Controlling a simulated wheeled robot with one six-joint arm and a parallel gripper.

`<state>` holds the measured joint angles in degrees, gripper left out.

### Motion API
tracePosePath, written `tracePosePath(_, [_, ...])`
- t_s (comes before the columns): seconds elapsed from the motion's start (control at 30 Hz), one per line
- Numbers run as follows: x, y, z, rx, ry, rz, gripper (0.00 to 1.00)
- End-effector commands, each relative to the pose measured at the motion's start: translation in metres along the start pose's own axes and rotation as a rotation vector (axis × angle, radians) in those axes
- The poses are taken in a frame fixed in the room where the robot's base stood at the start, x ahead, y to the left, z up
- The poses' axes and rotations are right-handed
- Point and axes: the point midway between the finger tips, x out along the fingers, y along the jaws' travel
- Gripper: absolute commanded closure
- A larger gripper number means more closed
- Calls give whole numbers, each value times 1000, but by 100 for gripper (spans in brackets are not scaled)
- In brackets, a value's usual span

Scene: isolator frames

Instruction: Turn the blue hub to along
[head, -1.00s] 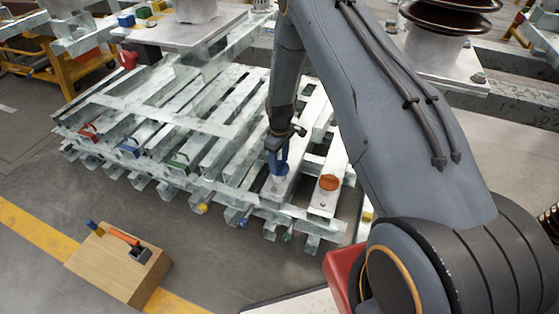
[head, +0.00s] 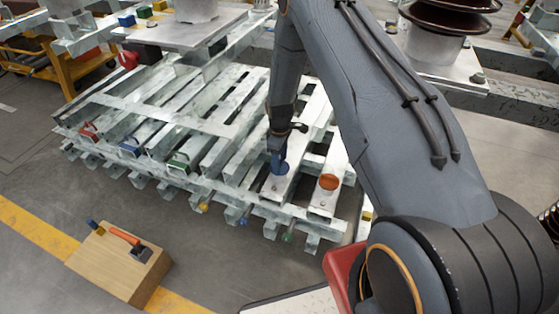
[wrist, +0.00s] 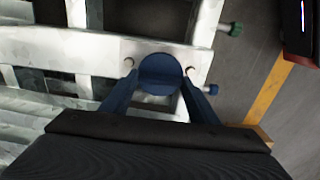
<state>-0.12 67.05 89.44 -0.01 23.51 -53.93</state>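The blue hub (wrist: 160,70) has a round cap and sits on a pale metal beam in the wrist view. It also shows in the head view (head: 280,168), partly behind my gripper (head: 279,155). In the wrist view my gripper (wrist: 159,69) reaches over the hub with one blue finger on each side. Whether the fingers touch the hub lower down is hidden. The way the hub points is hard to tell.
An orange hub (head: 329,182) sits on the beam just right. Red (head: 89,131), blue (head: 129,147) and green (head: 179,161) handles stand along the rack (head: 150,118). A wooden block (head: 118,262) with tools on it stands on the floor at front left.

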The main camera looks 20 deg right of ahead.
Motion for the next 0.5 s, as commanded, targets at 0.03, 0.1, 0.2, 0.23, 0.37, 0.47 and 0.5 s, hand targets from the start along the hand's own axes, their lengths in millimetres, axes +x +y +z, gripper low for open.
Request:
tracePosePath(0.03, [0, 1, 0, 0, 1, 1, 37])
tracePosePath(0.1, [0, 0, 0, 0, 1, 1, 28])
tracePosePath(0.2, [0, 0, 0, 1, 1, 1, 28])
tracePosePath(0.23, [0, 0, 0, 1, 0, 1, 28])
tracePosePath(0.37, [0, 0, 0, 1, 0, 0, 28])
tracePosePath(0.47, [-6, 0, 0, 1, 1, 1, 28])
tracePosePath(0.5, [-10, 1, 0, 1, 1, 1, 28])
